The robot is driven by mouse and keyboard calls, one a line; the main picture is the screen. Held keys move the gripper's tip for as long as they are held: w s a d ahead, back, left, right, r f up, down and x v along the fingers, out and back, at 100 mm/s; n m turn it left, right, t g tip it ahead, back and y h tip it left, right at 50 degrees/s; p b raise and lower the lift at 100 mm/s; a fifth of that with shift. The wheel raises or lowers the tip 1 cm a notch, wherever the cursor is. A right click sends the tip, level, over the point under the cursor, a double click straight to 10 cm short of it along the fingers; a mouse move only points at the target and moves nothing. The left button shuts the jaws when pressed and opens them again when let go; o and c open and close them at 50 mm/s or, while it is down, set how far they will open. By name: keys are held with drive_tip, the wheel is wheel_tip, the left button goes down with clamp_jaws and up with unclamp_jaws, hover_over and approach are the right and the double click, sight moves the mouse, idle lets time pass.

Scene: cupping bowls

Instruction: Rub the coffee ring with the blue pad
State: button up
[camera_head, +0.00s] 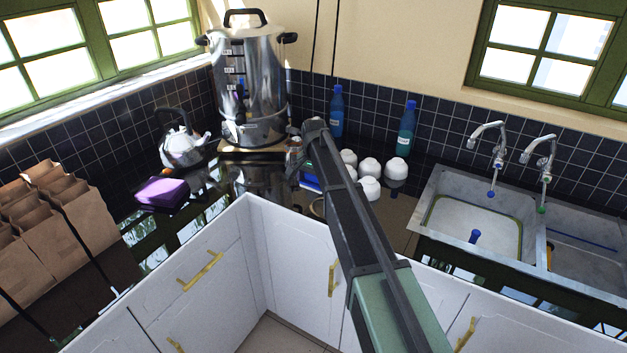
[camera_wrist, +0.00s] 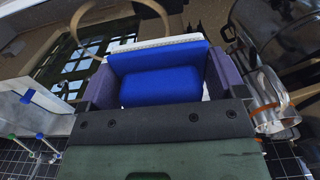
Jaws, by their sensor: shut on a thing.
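My gripper (camera_wrist: 165,85) is shut on a blue pad (camera_wrist: 160,87), which has a pale layer along its far edge in the wrist view. In the head view the gripper (camera_head: 300,160) and part of the blue pad (camera_head: 308,182) show low over the dark counter, left of the white bowls. A pale brownish ring mark (camera_head: 316,208) lies on the counter just in front of the pad, partly hidden by my arm. A ring outline (camera_wrist: 68,70) also shows left of the pad in the wrist view. Whether the pad touches the counter cannot be told.
Several white bowls (camera_head: 370,167) stand right of my gripper. A steel urn (camera_head: 250,90) and a kettle (camera_head: 181,148) stand at the back left. A purple block (camera_head: 162,192) lies at left, near paper bags (camera_head: 75,215). Bottles (camera_head: 405,130) stand behind; the sink (camera_head: 475,228) is right.

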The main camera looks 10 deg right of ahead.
sight(316, 202)
drive_tip(key=shift+f+b, duration=3.75)
drive_tip(key=shift+f, duration=0.15)
drive_tip(key=shift+s+d+r+p, duration=0.3)
drive_tip(key=shift+s+d+r, duration=0.05)
drive_tip(key=shift+s+d, duration=2.25)
drive_tip(key=shift+d, duration=0.2)
drive_tip(key=shift+s+d, duration=1.7)
drive_tip(key=shift+d, duration=0.25)
drive_tip(key=shift+w+a, duration=2.2)
drive_tip(key=shift+a, duration=0.25)
drive_tip(key=shift+w+a, duration=2.2)
drive_tip(key=shift+a, duration=0.2)
drive_tip(key=shift+w+d, duration=0.1)
drive_tip(key=shift+d, duration=0.1)
drive_tip(key=shift+s+d, duration=0.25)
drive_tip(key=shift+d, duration=0.25)
drive_tip(key=shift+s+d, duration=0.2)
drive_tip(key=shift+d, duration=0.3)
drive_tip(key=shift+s+d, duration=1.75)
drive_tip(key=shift+d, duration=0.25)
drive_tip(key=shift+s+d, duration=1.7)
drive_tip(key=shift+d, duration=0.25)
drive_tip(key=shift+w+a, duration=2.1)
drive_tip(key=shift+a, duration=0.2)
drive_tip(key=shift+w+a, duration=2.05)
drive_tip(key=shift+a, duration=0.25)
wheel_tip(316, 202, up, 7)
drive_tip(key=p, duration=0.7)
drive_tip(key=shift+r, duration=0.2)
drive_tip(key=shift+f, duration=0.1)
